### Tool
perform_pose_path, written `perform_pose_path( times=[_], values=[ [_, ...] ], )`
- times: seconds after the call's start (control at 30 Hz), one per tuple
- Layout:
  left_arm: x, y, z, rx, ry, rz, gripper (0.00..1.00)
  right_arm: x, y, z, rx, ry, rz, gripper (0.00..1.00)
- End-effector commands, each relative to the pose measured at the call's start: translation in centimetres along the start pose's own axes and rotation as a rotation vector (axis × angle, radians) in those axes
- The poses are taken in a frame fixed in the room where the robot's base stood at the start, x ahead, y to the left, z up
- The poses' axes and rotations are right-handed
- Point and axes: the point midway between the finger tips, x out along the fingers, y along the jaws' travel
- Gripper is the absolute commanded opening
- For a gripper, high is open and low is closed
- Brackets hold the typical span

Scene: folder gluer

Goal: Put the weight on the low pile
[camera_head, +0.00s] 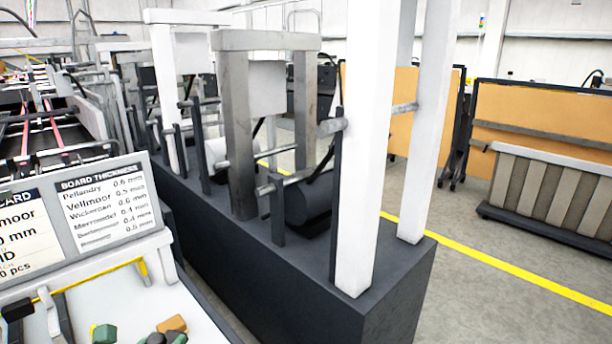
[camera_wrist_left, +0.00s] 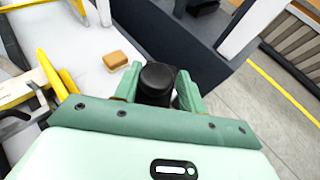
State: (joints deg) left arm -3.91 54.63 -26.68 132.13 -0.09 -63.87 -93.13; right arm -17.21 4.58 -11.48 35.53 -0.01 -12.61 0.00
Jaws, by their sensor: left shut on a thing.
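My left gripper (camera_wrist_left: 157,86) is shut on a black round weight (camera_wrist_left: 157,76), with one green finger on each side of it. I cannot make out a low pile in either view. My right gripper is not in view.
A brown block (camera_head: 172,325) lies on the white table, close beyond the gripper. A yellow bar (camera_wrist_left: 52,75) is left of the gripper. A board thickness sign (camera_head: 105,200) stands behind the table. A dark machine base (camera_head: 290,290) with upright posts runs along the right.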

Motion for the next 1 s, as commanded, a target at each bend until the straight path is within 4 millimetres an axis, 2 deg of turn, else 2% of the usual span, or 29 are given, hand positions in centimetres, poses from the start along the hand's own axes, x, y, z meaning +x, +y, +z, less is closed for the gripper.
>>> perform_pose_path(
  times=[0.03,0.1,0.2,0.3,0.4,0.77,1.0],
  values=[
    [-0.5,-1.9,1.0,-0.015,-0.009,-0.009,0.0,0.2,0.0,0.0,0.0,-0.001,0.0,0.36],
    [-1.1,-4.2,2.2,-0.009,-0.011,-0.022,0.0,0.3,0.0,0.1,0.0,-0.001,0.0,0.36],
    [-1.9,-6.8,3.9,0.003,-0.011,-0.036,0.0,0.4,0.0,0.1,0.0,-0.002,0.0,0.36],
    [-2.2,-8.2,5.4,0.011,-0.01,-0.039,0.0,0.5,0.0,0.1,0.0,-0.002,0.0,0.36],
    [-2.2,-8.7,6.0,0.016,-0.008,-0.032,0.0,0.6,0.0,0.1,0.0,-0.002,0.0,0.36],
    [-2.1,-8.9,6.2,0.018,-0.004,-0.03,0.0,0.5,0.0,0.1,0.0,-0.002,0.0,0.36],
    [-3.0,-8.9,5.8,0.04,-0.003,-0.031,0.0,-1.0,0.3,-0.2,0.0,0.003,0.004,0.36]
  ],
)
